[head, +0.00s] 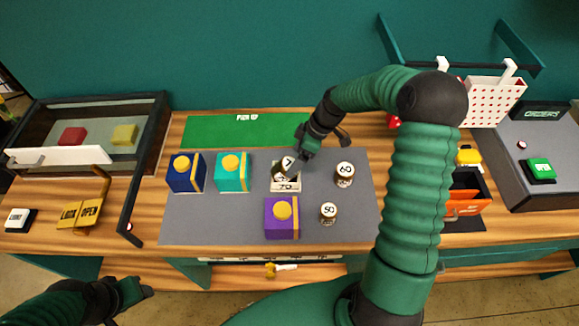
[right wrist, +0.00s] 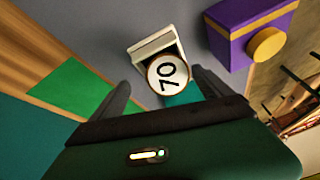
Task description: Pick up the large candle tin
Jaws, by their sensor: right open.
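The large candle tin (head: 287,163) has a pale round lid marked 70 and stands in a white holder (head: 286,187), also marked 70, on the grey mat. In the right wrist view the tin's lid (right wrist: 167,75) shows between the two fingers, with the white holder (right wrist: 152,45) beside it. My right gripper (head: 293,161) is open over the tin, with a finger on either side; contact is not clear. In the head view it partly covers the tin. My left gripper (head: 134,290) is low at the left, far from the tin; its jaw opening is unclear.
Tins marked 60 (head: 345,174) and 50 (head: 329,212) stand to the right. A purple box (head: 281,219) is just in front; teal (head: 233,172) and blue (head: 186,173) boxes stand left. A green pick-up mat (head: 240,132) lies clear behind.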

